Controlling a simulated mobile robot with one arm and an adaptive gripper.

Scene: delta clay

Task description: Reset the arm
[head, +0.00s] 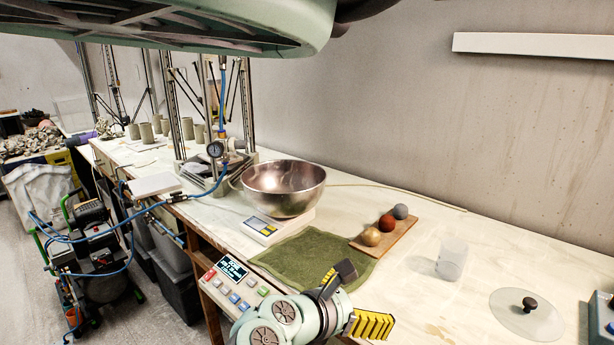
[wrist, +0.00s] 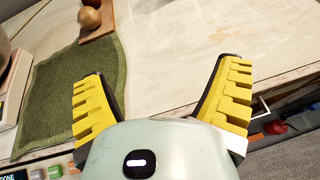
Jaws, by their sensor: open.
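My gripper (head: 354,299) is at the front edge of the workbench in the head view, near the green cloth's front right corner. Its yellow ridged fingers are spread apart with nothing between them. In the wrist view my gripper (wrist: 160,95) is open over the pale worktop (wrist: 175,45), and the bench's front edge runs behind the right finger. My arm's pale green links show at the bottom of the head view.
A steel bowl (head: 284,190) sits on a scale (head: 262,229). A green cloth (head: 312,260) lies in front of a wooden board (head: 401,237) with three balls. A clear cup (head: 451,260) and a clear lid (head: 527,315) are to the right. A wall shelf (head: 535,46) is above.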

